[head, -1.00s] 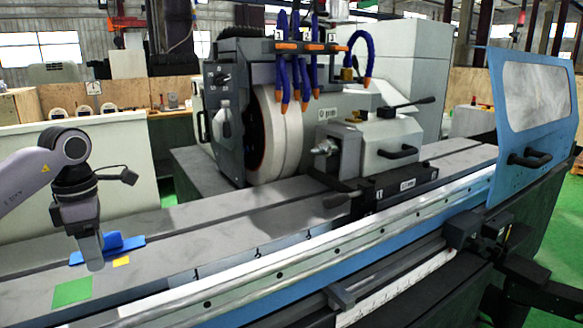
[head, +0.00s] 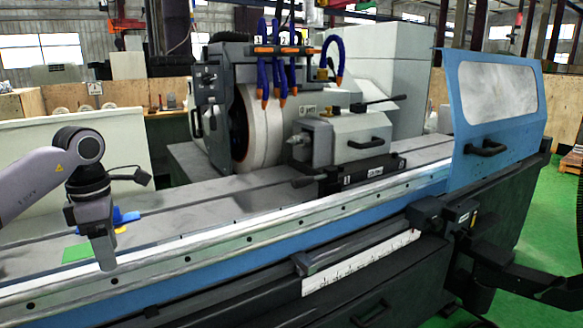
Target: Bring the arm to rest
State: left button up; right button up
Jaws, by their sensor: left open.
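My left arm comes in from the left edge of the head view. My left gripper (head: 106,262) points down above the front edge of the grinder table (head: 190,206), and its jaws are open, with nothing seen between them. Behind the gripper, a blue piece (head: 126,217) lies on the table, partly hidden by my wrist. A green patch (head: 76,252) and a small yellow patch (head: 121,230) lie near it. My right gripper is not in view; a dark arm part shows at the lower right edge.
The grinding wheel (head: 258,128) with blue coolant hoses (head: 277,72) stands behind the table. The workhead (head: 345,138) sits on the table at centre. A blue door (head: 462,150) with a window stands at the right.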

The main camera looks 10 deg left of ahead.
pick_arm(q)
jog(key=w+d+m, duration=0.3)
jog(key=d+m, duration=0.1)
jog(key=d, duration=1.1)
jog(key=s+d+f+n+t+h, duration=0.1)
jog(key=s+d+f+n+h, duration=0.35)
jog(key=d+h, duration=0.35)
jog(key=s+d+f+n+t+h, duration=0.25)
jog(key=d+f+n+h, duration=0.35)
jog(key=d+h, duration=0.3)
jog(key=s+a+f+n+t+y, duration=0.2)
jog(key=a+f+n+t+y, duration=0.65)
jog(key=n, duration=1.25)
jog(key=s+a+f+n+g+y, duration=0.2)
jog(key=s+a+f+n+y, duration=0.5)
jog(key=s+a+f+n, duration=0.7)
jog(key=d+n, duration=0.2)
jog(key=d, duration=0.8)
jog(key=shift+s+d+f, duration=0.15)
jog(key=shift+d+f, duration=0.2)
jog(key=shift+f, duration=0.05)
